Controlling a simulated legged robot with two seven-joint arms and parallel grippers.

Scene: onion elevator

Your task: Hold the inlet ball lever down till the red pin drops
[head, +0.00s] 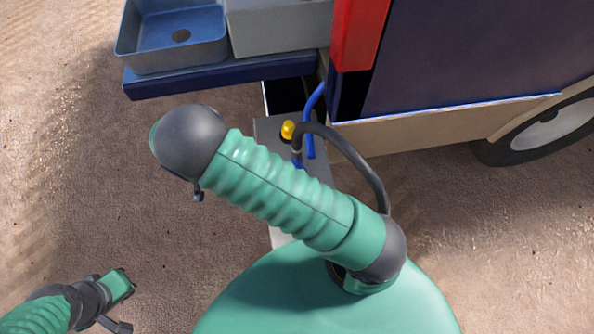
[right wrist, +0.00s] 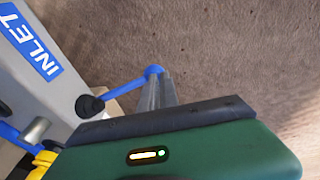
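In the right wrist view the inlet ball lever (right wrist: 128,85) is a blue rod running up and right from a dark round hub to a blue ball (right wrist: 154,71). The grey fingers of my right gripper (right wrist: 159,84) lie close together, with their tips at the ball. Whether they touch it I cannot tell. The right gripper is hidden in the head view. My left gripper (head: 120,300) is at the lower left of the head view, over the ground and far from the lever; its fingers are unclear. I see no red pin in either view.
A grey panel (right wrist: 62,40) carries a blue INLET label (right wrist: 30,45). A yellow-capped fitting (head: 288,129) with a dark hose (head: 365,165) stands beside the trailer (head: 450,60). Metal basins (head: 180,40) sit at the upper left. Bare ground lies at the left.

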